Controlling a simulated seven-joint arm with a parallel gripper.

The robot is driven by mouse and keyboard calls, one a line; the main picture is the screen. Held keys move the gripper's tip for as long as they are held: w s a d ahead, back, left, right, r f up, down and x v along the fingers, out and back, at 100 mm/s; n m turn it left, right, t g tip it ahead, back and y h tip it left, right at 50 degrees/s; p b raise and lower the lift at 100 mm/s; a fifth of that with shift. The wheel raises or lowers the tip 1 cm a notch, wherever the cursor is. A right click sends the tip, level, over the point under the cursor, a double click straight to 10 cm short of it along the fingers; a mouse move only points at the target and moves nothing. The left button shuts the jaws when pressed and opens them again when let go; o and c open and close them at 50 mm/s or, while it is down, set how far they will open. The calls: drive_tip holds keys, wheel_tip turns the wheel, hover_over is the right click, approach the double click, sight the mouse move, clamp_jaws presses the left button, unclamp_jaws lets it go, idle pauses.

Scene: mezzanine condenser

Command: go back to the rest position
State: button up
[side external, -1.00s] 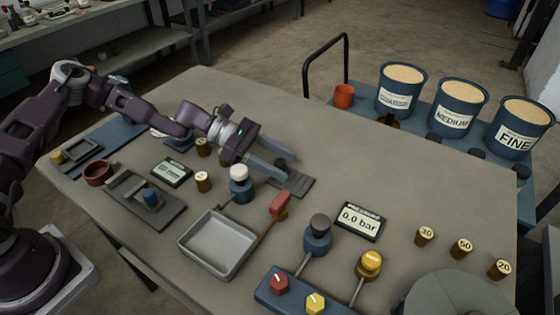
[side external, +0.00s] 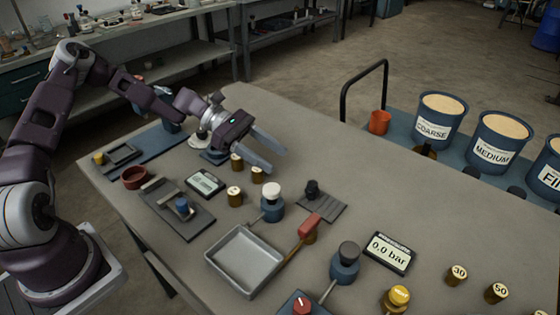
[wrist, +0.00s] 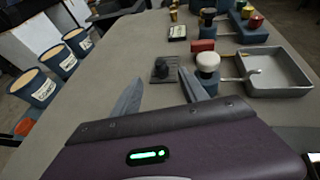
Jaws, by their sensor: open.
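My gripper (side external: 270,158) is open and empty, held above the back left part of the grey table (side external: 340,165). Its two fingers point right, toward the dark ribbed mat (side external: 332,207) with a small black knob-like piece (side external: 312,190) on it. In the wrist view my gripper (wrist: 160,80) has its fingers spread with nothing between them; the mat (wrist: 163,73) lies beyond the tips. Brass cylinders (side external: 236,196) stand below and in front of the gripper, apart from it.
A white-topped valve (side external: 272,203), red-handled part (side external: 309,227), grey tray (side external: 245,262) and pressure display (side external: 388,253) reading 0.0 bar stand nearby. Labelled tubs (side external: 440,120), an orange cup (side external: 379,122) and a black rail (side external: 345,100) are at the back right.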

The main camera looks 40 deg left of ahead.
drive_tip(key=shift+s+d+r+m+g+y, duration=0.1)
drive_tip(key=shift+s+d+m+g+y, duration=0.15)
drive_tip(key=shift+m, duration=0.25)
drive_tip(key=s+r+m+t+y, duration=0.1)
drive_tip(key=s+r+m+y, duration=0.5)
drive_tip(key=s, duration=0.8)
drive_tip(key=s+a+r+m+t+y, duration=0.1)
drive_tip(key=s+r+m+y, duration=0.5)
drive_tip(key=s+r+m, duration=0.6)
drive_tip(key=s+m+t, duration=0.1)
drive_tip(key=s, duration=0.2)
drive_tip(key=shift+s+a+m+y, duration=0.15)
drive_tip(key=shift+a+m+y, duration=0.15)
drive_tip(key=shift+m+y, duration=0.1)
